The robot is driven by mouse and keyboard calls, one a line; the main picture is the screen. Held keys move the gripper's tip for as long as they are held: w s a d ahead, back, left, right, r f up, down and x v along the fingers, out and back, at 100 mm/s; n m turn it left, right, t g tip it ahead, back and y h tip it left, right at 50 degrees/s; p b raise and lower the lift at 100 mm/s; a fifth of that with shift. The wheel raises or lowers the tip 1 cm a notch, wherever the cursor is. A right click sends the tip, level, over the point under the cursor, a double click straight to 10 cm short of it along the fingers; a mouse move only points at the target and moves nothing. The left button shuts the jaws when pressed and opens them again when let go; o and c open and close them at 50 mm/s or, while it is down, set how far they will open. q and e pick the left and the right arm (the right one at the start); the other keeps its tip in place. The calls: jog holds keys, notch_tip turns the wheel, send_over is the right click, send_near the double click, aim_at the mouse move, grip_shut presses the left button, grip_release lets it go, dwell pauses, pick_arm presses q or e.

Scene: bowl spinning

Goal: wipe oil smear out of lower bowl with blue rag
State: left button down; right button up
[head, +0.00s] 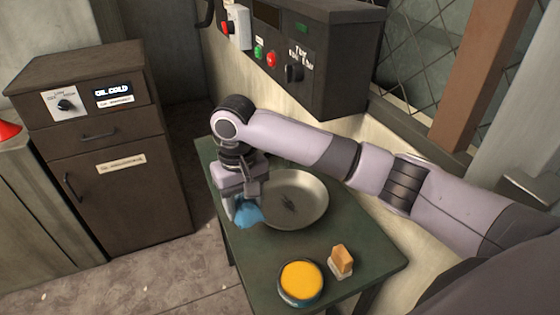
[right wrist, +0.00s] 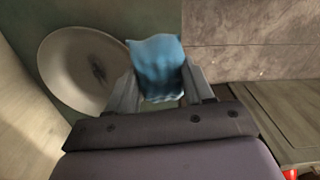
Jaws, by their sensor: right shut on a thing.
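A pale metal bowl (head: 308,192) sits on the green table, with a dark smear (head: 290,204) on its inside. The bowl (right wrist: 62,72) and the smear (right wrist: 98,68) also show in the right wrist view. My right gripper (head: 238,205) is shut on the blue rag (head: 248,215), at the bowl's left edge in the head view. In the right wrist view the rag (right wrist: 157,62) is between the fingers, beside the bowl's rim. I cannot tell whether the rag touches the rim. My left gripper is not in view.
The green table (head: 375,262) also bears a yellow-topped round tin (head: 301,282) and a small orange-tan block (head: 341,260) in front of the bowl. A brown cabinet (head: 120,190) stands left, across some floor. A control box (head: 330,60) hangs behind the table.

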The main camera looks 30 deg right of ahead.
jog(key=n+p, duration=0.1)
jog(key=p, duration=0.1)
send_over(285, 200)
jog(key=shift+f, duration=1.35)
notch_tip(285, 200, down, 4)
jog(key=b, duration=0.4)
jog(key=shift+r, duration=0.1)
jog(key=shift+f+b, duration=0.2)
jog(key=shift+b, duration=0.15)
jog(key=shift+f, duration=1)
